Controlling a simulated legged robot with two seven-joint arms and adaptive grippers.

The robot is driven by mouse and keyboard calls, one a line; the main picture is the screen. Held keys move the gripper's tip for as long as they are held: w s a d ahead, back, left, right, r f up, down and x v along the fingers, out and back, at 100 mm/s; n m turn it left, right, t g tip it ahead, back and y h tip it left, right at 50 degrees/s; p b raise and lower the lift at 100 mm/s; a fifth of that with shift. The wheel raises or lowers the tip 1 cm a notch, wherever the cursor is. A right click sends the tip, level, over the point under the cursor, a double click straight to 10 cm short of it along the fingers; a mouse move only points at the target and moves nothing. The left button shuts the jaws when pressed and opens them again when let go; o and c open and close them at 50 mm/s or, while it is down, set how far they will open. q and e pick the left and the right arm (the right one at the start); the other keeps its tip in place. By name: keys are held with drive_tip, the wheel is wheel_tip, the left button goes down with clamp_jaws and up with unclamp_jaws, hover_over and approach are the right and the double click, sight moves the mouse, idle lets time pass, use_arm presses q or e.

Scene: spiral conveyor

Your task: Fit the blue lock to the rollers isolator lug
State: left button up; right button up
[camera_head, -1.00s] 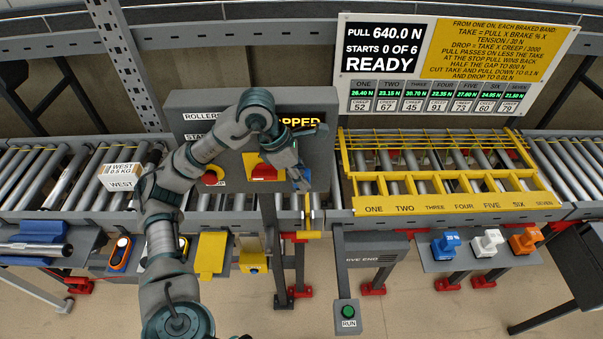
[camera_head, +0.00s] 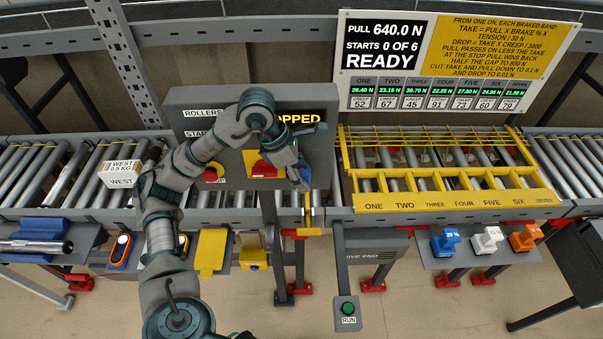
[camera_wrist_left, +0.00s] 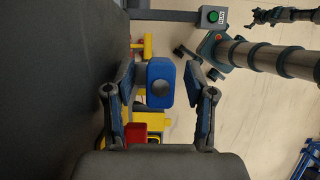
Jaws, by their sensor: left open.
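My left gripper (camera_head: 303,186) is in front of the grey control panel (camera_head: 325,170), to the right of the yellow isolator plate with its red handle (camera_head: 264,168). Its fingers are open in the left wrist view (camera_wrist_left: 160,105). The blue lock (camera_wrist_left: 160,82), a block with a dark round spot, appears between and beyond the fingertips, with a gap to the right finger. Blue also shows by the fingers in the head view. The lug is hidden, and I cannot tell whether the lock hangs on it. The isolator's red and yellow parts (camera_wrist_left: 138,132) show below.
The yellow guard (camera_head: 440,205) covers rollers on the right. A shelf with blue, white and orange blocks (camera_head: 490,240) is below it. A green RUN button (camera_head: 347,309) stands on a post in front. A white box (camera_head: 122,172) lies on the left rollers.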

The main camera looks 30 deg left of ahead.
use_arm(q)
drive_tip(key=v, duration=1.1)
drive_tip(key=shift+r, duration=0.4)
drive_tip(key=shift+s+a+f, duration=0.1)
drive_tip(key=shift+a, duration=0.05)
